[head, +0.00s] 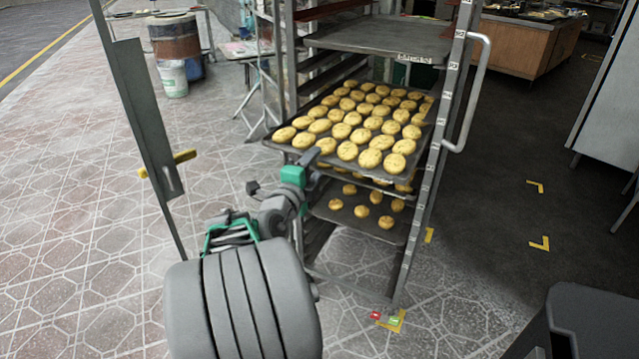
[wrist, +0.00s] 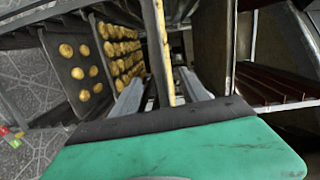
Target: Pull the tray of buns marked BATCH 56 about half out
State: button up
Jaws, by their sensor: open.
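A dark tray full of golden buns (head: 285,146) sticks out of the rack toward the front left in the head view. No batch mark on it is legible to me. In the wrist view a thin tray edge with yellow buns (wrist: 162,50) appears edge-on; it looks like this same tray. My gripper (head: 281,173) is open and empty near the tray's front left side. In the wrist view its two fingers (wrist: 161,92) stand apart, one on each side of that edge. I cannot tell whether they touch it.
A lower tray with fewer buns (head: 390,231) sits beneath, also showing in the wrist view (wrist: 70,92). An empty-looking tray (head: 375,38) is above. The metal rack's post (head: 425,180) and curved handle (head: 481,95) stand right. Tiled floor at left is mostly clear.

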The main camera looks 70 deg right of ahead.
aim_at(331, 150)
jog(key=shift+s+d+r+m+h, duration=0.15)
jog(key=shift+s+d+m+h, duration=0.2)
jog(key=shift+s+m, duration=0.25)
jog(key=d+p, duration=0.1)
jog(key=d, duration=0.6)
jog(key=shift+d, duration=0.35)
jog(key=shift+c, duration=0.5)
grip_shut()
dwell(0.4)
